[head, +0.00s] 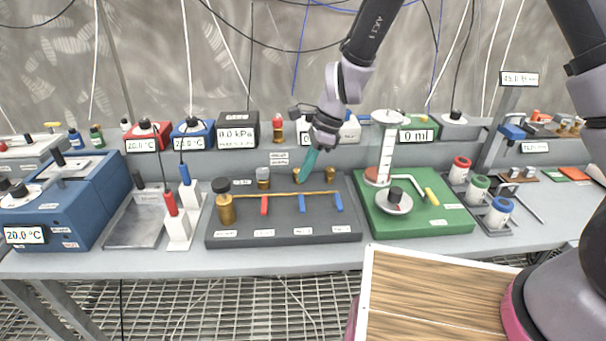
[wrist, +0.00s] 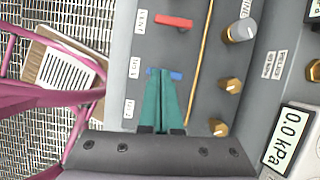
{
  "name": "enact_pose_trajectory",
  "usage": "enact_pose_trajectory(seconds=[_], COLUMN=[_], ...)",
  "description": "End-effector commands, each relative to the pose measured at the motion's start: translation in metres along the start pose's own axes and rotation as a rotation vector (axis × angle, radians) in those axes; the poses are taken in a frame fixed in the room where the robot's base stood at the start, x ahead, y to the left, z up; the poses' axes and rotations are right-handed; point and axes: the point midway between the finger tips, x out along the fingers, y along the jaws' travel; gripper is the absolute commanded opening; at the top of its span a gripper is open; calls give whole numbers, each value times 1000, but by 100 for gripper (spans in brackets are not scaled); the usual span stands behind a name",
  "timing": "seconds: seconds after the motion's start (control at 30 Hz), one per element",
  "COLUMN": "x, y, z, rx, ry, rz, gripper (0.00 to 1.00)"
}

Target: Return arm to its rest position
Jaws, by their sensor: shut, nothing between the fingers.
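My gripper (head: 309,165) hangs over the back right part of the dark valve panel (head: 230,240) in the head view. Its teal fingers are closed together and hold nothing. In the wrist view the closed fingertips (wrist: 165,72) overlap a blue valve handle (wrist: 176,76); I cannot tell whether they touch it. My arm reaches in from the upper right of the head view and is extended over the bench.
The panel carries a brass pipe (head: 285,194), a red handle (head: 264,205) and brass knobs. A green board (head: 440,224) with a white column stands to the right. A blue bath (head: 75,200) stands at left. A wooden-topped surface (head: 435,300) is in front.

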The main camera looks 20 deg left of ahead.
Motion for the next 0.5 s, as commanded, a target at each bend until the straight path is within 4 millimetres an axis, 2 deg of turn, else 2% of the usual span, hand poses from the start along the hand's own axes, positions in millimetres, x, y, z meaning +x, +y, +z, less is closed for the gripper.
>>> enact_pose_trajectory(seconds=[0.17,0.27,0.37,0.5], x=[-6,-34,-85,-172], y=[-2,-8,-16,-13], z=[-1,-7,-21,-51], rx=[-7,-40,-113,-249], ry=[-2,-10,-14,5], rz=[-7,-37,-92,-189], gripper=[0,0,0,0])
